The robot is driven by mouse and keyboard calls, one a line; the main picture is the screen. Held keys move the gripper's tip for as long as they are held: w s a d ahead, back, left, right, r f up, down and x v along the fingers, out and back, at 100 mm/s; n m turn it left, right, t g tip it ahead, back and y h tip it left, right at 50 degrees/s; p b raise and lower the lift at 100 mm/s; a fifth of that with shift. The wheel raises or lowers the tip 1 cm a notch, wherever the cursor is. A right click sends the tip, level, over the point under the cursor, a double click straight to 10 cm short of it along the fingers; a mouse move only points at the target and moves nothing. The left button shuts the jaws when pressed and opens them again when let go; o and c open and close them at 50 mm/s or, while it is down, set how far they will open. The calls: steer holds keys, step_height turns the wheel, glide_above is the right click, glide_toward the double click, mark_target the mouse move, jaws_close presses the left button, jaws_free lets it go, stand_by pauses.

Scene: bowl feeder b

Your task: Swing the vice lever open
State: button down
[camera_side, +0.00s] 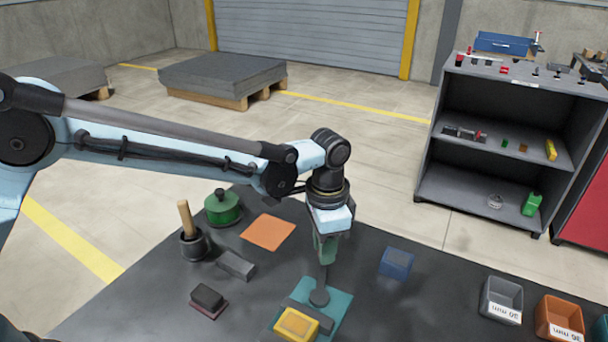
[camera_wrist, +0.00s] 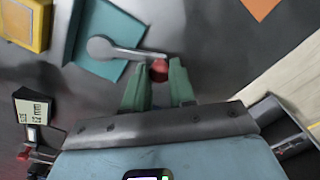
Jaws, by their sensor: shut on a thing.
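The vice has a teal base (camera_side: 338,302), a grey jaw bar and a yellow block (camera_side: 297,324) at its front. Its grey lever has a round hub (camera_side: 319,297). In the wrist view, the lever arm (camera_wrist: 125,51) runs from the hub (camera_wrist: 100,47) over the teal base (camera_wrist: 97,69) to a red knob (camera_wrist: 159,70). My gripper (camera_side: 326,258) points down at the lever's far end. In the wrist view, its green fingers (camera_wrist: 160,80) are shut on the red knob, which shows between their tips. In the side view, the fingers hide the knob.
A blue block (camera_side: 397,262) lies right of the vice. An orange mat (camera_side: 268,232), a grey block (camera_side: 236,265), a green pot (camera_side: 222,209) and a black-and-red block (camera_side: 208,299) lie left. Grey (camera_side: 501,300) and orange (camera_side: 560,318) bins stand at the right.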

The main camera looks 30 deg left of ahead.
steer(key=shift+a, duration=0.1)
stand_by(0.3)
steer(key=shift+s+a+n, duration=0.25)
steer(key=shift+a+n, duration=0.15)
steer(key=shift+n, duration=0.3)
steer(key=shift+s+a+n, duration=0.2)
steer(key=shift+a+n, duration=0.2)
steer(key=shift+n, duration=0.3)
steer(key=s+a+n, duration=0.1)
steer(key=n, duration=0.2)
steer(key=shift+s+a+n, duration=0.3)
steer(key=shift+s+a, duration=0.05)
steer(key=s+n, duration=0.1)
steer(key=s+a+n, duration=0.1)
steer(key=n, duration=0.1)
steer(key=shift+n, duration=0.3)
steer(key=shift+s+a+n, duration=0.2)
steer(key=shift+s+n, duration=1.05)
steer(key=shift+n, duration=0.65)
steer(key=c, duration=0.9)
jaws_free()
steer(key=shift+r, duration=0.2)
step_height(320, 180, up, 12)
steer(key=shift+f, duration=0.1)
